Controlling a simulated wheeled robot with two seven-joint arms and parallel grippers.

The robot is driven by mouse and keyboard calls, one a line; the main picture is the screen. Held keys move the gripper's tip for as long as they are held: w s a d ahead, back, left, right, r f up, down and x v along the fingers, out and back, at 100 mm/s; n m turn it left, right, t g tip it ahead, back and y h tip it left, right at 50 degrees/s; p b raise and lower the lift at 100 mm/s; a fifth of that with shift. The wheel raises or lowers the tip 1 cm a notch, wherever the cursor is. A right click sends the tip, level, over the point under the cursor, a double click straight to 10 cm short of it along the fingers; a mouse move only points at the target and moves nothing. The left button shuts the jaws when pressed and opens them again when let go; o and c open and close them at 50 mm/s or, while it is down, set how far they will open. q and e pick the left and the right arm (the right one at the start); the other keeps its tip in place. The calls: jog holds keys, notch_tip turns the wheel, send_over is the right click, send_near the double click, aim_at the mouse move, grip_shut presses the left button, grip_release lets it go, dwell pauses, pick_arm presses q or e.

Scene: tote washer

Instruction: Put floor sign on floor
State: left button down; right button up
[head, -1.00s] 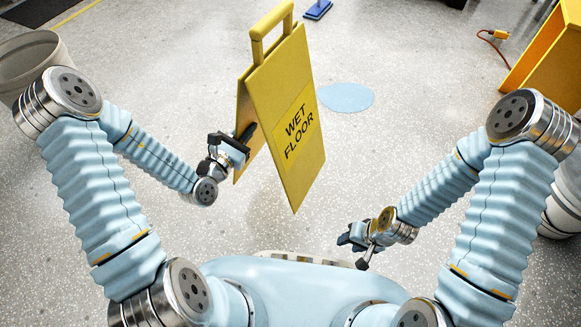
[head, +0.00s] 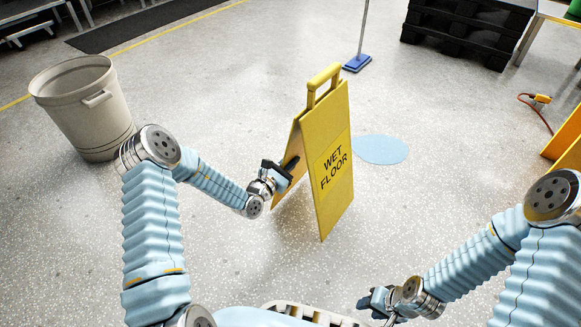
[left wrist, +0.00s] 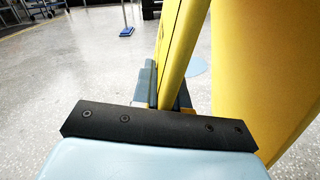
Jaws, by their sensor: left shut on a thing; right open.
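The yellow floor sign (head: 331,160) stands upright in the head view, its panels spread in an A shape, with "WET FLOOR" on the face towards me. My left gripper (head: 287,170) is shut on the edge of its left panel. In the left wrist view the yellow panel (left wrist: 182,50) sits between the fingers. I cannot tell whether the sign's lower edges touch the floor (head: 230,270). My right gripper (head: 376,302) is open and empty, low at the front, apart from the sign.
A light blue puddle-like patch (head: 381,149) lies on the floor behind the sign. A grey bin (head: 85,110) stands at left. A blue mop (head: 357,64) and black pallets (head: 468,32) are at the back. An orange cable (head: 535,108) lies at right.

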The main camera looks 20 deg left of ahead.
pick_arm(q)
jog(key=shift+f, duration=0.9)
jog(key=c, duration=1.6)
grip_release()
jog(key=shift+f, duration=0.15)
jog(key=o, duration=0.5)
jog(key=shift+c, duration=0.2)
jog(key=shift+s+a+r, duration=0.1)
jog(key=shift+r, duration=0.1)
jog(key=p+v, duration=0.2)
jog(key=v, duration=1)
